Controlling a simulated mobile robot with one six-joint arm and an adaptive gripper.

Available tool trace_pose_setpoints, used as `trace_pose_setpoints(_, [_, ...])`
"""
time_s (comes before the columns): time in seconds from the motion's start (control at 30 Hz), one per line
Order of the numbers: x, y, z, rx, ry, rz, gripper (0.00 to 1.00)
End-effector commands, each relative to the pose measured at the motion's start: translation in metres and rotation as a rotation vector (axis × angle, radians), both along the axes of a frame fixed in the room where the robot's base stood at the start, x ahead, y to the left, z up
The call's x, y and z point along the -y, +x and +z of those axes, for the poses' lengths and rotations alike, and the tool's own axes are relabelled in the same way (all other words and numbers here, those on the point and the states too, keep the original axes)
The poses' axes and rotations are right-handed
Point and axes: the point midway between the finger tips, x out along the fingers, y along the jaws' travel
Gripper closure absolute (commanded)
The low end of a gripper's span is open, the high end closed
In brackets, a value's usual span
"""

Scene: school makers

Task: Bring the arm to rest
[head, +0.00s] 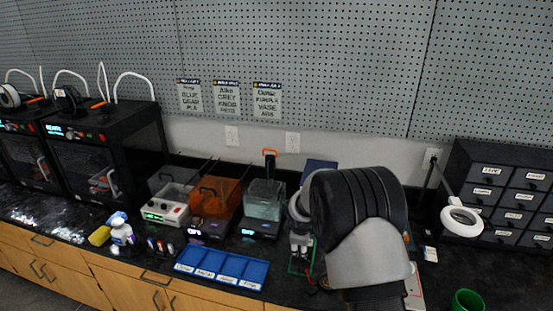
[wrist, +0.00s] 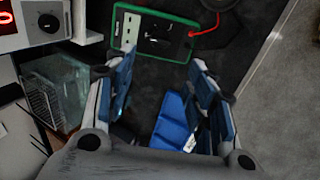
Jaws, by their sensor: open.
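My arm (head: 365,230) reaches over the counter in the head view and hides part of it. My gripper (wrist: 163,65) shows in the wrist view with its two blue-padded fingers spread apart. Nothing is held between the fingertips. A green-rimmed meter (wrist: 152,36) with a red lead lies on the dark counter past the fingertips. In the head view the gripper is small and partly hidden by my arm, above the green-rimmed meter (head: 292,268). A blue object (wrist: 174,124) shows lower between the fingers, partly hidden; I cannot tell what it is.
A blue compartment tray (head: 222,284) lies at the counter's front. Behind it stand an orange-covered machine (head: 214,198) and a clear tank (head: 264,200). Black printers (head: 108,150) are at left. A drawer cabinet (head: 495,190), white ring lamp (head: 462,221) and green cup (head: 467,301) are at right.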

Motion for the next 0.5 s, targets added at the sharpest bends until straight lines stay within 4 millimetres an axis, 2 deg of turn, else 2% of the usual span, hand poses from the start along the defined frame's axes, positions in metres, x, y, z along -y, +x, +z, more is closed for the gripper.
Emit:
trace_pose_setpoints(0.13, [0.006, -0.014, 0.046, 0.021, 0.032, -0.085, 0.5])
trace_pose_setpoints(0.23, [0.013, -0.04, 0.095, 0.036, 0.074, -0.193, 0.5])
trace_pose_setpoints(0.4, [0.022, -0.103, 0.168, 0.054, 0.163, -0.397, 0.5])
trace_pose_setpoints(0.5, [0.026, -0.146, 0.202, 0.065, 0.219, -0.514, 0.5])
